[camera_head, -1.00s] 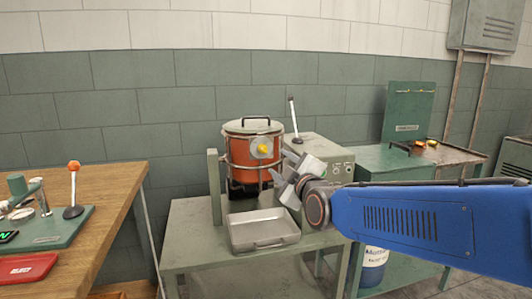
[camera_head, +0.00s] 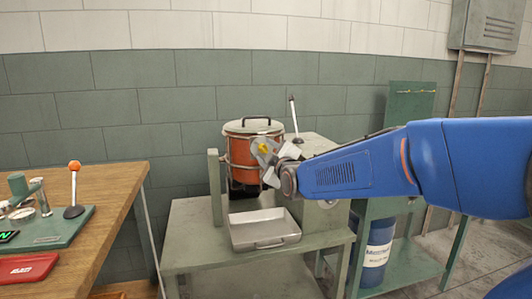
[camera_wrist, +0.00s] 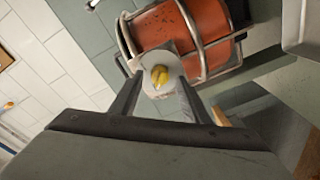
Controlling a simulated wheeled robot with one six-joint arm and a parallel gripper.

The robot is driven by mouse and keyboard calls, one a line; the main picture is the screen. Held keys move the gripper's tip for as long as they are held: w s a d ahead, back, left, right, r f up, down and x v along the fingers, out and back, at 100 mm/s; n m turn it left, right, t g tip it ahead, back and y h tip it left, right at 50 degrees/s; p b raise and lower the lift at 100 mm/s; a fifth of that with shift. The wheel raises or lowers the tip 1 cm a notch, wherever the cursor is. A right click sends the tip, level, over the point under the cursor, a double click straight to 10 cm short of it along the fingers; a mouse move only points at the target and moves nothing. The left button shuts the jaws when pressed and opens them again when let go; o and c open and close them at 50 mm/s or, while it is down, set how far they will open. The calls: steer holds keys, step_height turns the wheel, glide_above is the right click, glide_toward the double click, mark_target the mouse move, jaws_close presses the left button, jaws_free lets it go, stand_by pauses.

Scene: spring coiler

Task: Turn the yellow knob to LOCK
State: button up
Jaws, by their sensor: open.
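The yellow knob (camera_head: 262,148) sits on a pale plate on the front of an orange pot (camera_head: 240,152). In the wrist view the knob (camera_wrist: 159,76) shows between and just beyond my two fingers, with the plate (camera_wrist: 152,64) around it. My gripper (camera_head: 268,158) is open in front of the pot's right side, and it also shows in the wrist view (camera_wrist: 158,92). Its fingers stand on either side of the knob in that view; I cannot tell if they touch it. No LOCK mark is readable.
A metal tray (camera_head: 264,230) lies on the green stand (camera_head: 190,235) below the pot. A black-topped lever (camera_head: 294,118) stands behind my arm. A wooden bench (camera_head: 110,200) is at the left, with an orange-knobbed lever (camera_head: 74,185). A blue drum (camera_head: 377,245) stands under the right table.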

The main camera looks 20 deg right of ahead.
steer(key=shift+w, duration=0.35)
steer(key=c, duration=1.1)
steer(key=shift+o, duration=0.2)
